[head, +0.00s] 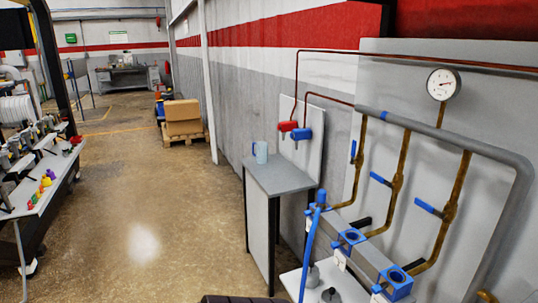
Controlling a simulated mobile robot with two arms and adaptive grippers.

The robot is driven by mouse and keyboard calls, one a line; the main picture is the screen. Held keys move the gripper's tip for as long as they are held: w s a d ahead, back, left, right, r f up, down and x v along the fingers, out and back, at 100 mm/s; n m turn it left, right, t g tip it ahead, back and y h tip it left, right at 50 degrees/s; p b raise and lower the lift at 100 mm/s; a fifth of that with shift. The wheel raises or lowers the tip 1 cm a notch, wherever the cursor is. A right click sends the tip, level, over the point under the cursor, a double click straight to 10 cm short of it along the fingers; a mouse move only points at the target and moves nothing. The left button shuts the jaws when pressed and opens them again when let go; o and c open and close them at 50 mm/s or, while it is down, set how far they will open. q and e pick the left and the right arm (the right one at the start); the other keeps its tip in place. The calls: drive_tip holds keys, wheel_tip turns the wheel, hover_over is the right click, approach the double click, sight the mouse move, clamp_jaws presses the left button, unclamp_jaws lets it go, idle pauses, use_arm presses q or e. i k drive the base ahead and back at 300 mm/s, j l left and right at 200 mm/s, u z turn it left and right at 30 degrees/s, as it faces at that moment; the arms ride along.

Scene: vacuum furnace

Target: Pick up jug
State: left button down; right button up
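A light blue, translucent jug (261,152) stands upright on the grey top of a narrow stand (281,177) near the middle of the head view. Its darker blue handle faces left. It stands close to the wall, left of a panel with a red and a blue tap. Neither of my grippers is in view, and nothing touches the jug.
Pipes with blue valves and a pressure gauge (443,84) fill the right side. Blue fittings (350,238) stand in front right. A workbench (50,187) with small parts is at left. Cardboard boxes (182,117) sit on a pallet behind. The floor (150,200) between is clear.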

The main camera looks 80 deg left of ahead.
sight(261, 147)
drive_tip(key=u, duration=2.65)
drive_tip(key=i+j+z, duration=0.1)
drive_tip(key=z, duration=0.3)
drive_tip(key=i+j+z, duration=0.2)
drive_tip(key=z, duration=0.15)
drive_tip(key=i+j+z, duration=0.2)
drive_tip(key=z, duration=0.2)
drive_tip(key=i+j, duration=0.05)
